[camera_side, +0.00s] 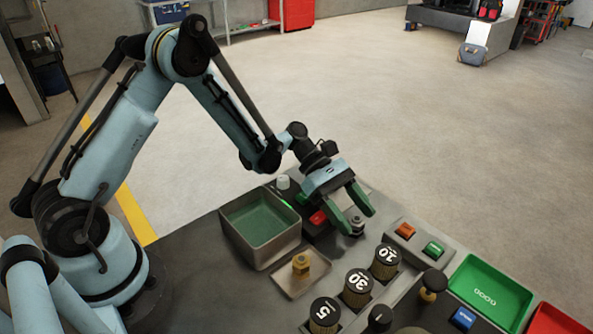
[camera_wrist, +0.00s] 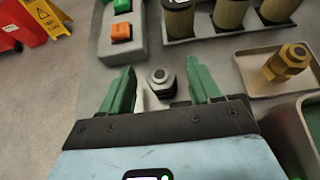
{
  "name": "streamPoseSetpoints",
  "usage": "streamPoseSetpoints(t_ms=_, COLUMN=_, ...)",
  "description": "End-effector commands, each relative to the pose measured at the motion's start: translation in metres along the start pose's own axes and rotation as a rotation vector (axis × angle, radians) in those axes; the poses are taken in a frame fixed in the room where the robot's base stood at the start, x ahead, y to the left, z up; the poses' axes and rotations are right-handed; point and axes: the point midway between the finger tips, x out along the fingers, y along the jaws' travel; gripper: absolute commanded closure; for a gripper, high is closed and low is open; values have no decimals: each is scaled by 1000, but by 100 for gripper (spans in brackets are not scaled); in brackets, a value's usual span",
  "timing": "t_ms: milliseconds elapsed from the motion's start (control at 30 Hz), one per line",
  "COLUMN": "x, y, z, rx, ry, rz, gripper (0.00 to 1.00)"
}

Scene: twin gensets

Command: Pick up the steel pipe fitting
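The steel pipe fitting (camera_side: 357,226) is a small grey piece with a dark base, standing upright on the grey bench top. In the wrist view it (camera_wrist: 160,80) sits between the two green fingers, with a gap on each side. My gripper (camera_side: 358,219) is open and points down at the fitting. In the wrist view my gripper (camera_wrist: 159,72) shows its fingers apart with nothing held. I cannot tell exactly how far the fingertips are above the bench.
A brass fitting (camera_side: 301,264) stands in a shallow tray beside a green-lined bin (camera_side: 262,245). Numbered cylinders (camera_side: 358,288) stand in a rack in front. A block with orange and green switches (camera_side: 420,240) is to the right. Green (camera_side: 490,292) and red trays lie farther right.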

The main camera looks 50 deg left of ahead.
Motion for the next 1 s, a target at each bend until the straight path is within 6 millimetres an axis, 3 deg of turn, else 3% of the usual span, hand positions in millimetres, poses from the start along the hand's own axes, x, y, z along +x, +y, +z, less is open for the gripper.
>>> streamPoseSetpoints(t_ms=67, x=0, y=0, z=0, rx=0, ry=0, rz=0, gripper=48)
streamPoseSetpoints(t_ms=400, x=-1, y=0, z=0, rx=0, ry=0, rz=0, gripper=100)
streamPoseSetpoints(t_ms=767, x=-2, y=0, z=2, rx=0, ry=-1, rz=0, gripper=100)
streamPoseSetpoints(t_ms=1000, x=-10, y=0, z=18, rx=0, ry=-1, rz=0, gripper=100)
